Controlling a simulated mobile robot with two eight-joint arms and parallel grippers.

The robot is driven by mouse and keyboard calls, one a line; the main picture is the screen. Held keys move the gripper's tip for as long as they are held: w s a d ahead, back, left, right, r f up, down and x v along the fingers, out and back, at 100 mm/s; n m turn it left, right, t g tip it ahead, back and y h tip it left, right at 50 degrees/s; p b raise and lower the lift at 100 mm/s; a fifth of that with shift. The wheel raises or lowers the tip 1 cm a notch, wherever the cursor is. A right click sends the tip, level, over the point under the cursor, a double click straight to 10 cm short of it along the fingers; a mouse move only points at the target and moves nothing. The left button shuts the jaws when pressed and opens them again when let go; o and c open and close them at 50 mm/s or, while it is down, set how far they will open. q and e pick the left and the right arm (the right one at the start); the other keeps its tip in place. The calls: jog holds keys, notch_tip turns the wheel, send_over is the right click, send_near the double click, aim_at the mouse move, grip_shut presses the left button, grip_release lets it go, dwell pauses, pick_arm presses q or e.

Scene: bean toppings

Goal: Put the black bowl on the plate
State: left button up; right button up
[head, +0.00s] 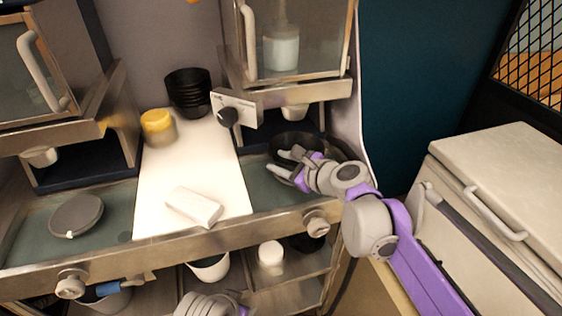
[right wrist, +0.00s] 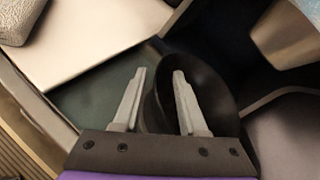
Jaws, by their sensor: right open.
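A black bowl (head: 292,142) sits under the right dispenser, partly hidden by my right gripper (head: 283,165). In the right wrist view the bowl (right wrist: 212,85) lies between and behind the open fingers (right wrist: 156,98). The left finger is outside the near wall and the right finger is over the inside. I cannot tell whether either finger touches it. A flat grey round disc (head: 76,214), the most plate-like thing in view, lies on the left counter. Part of my left arm (head: 208,305) shows at the bottom edge, with its fingertips not visible.
A stack of black bowls (head: 188,88) stands at the back beside a yellow-lidded jar (head: 157,127). A white block (head: 194,206) lies on the white board (head: 185,165) between the two sides. Dispenser (head: 294,93) overhangs the bowl. A white chest (head: 500,190) stands right.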

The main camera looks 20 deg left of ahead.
jog(key=shift+r, duration=0.25)
jog(key=v, duration=1.2)
jog(key=shift+p, duration=0.3)
jog(key=shift+f, duration=0.2)
